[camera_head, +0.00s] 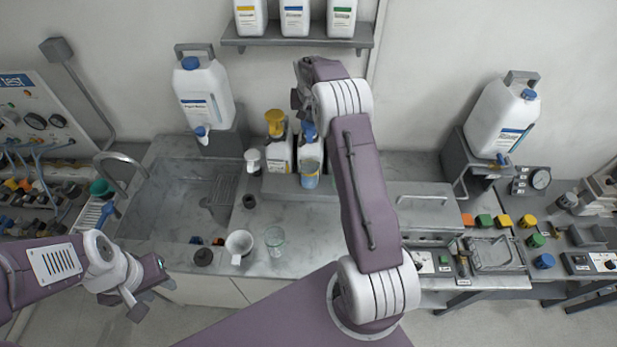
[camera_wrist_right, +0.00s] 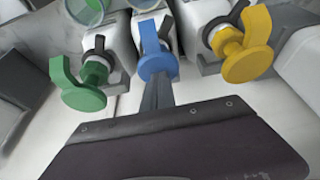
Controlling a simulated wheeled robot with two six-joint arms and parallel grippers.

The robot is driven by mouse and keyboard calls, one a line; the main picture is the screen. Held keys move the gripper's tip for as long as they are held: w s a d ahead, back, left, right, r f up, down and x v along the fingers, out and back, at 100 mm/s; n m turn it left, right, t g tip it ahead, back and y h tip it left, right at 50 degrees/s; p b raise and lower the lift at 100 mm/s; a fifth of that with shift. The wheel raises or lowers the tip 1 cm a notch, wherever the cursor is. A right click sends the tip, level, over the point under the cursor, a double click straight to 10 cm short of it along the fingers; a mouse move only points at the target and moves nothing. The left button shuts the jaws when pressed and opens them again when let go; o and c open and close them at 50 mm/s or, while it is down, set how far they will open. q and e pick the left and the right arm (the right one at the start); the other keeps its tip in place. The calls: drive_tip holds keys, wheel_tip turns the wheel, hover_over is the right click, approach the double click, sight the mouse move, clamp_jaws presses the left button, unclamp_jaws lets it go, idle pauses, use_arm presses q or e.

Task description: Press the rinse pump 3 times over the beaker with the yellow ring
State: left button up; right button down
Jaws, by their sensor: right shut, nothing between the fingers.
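Several pump bottles stand on a low step at the back of the counter. A yellow pump (camera_head: 274,120) and a blue pump (camera_head: 309,132) show there; a green pump (camera_wrist_right: 84,92) shows in the right wrist view, hidden by my arm in the head view. I cannot read which is the rinse pump. A beaker (camera_head: 310,175) with a yellowish rim stands in front of the blue pump's bottle. My right gripper (camera_wrist_right: 158,98) is shut and empty, its tips close to the blue pump head (camera_wrist_right: 158,66); contact is unclear. My left gripper (camera_head: 147,288) is open and empty at lower left.
A clear beaker (camera_head: 274,239) and a white mug (camera_head: 239,246) stand on the front counter. The sink (camera_head: 185,205) is to the left. A large white canister (camera_head: 203,95) stands behind it, another (camera_head: 502,117) at right. A shelf (camera_head: 297,37) hangs above the pumps.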

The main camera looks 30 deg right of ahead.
drive_tip(key=shift+s+f, duration=0.1)
drive_tip(key=shift+s, duration=0.05)
wheel_tip(320, 180, up, 3)
drive_tip(key=p, duration=0.2)
drive_tip(key=shift+p, duration=0.4)
drive_tip(key=shift+r+p, duration=0.4)
drive_tip(key=shift+r, duration=0.25)
drive_tip(key=shift+f, duration=0.1)
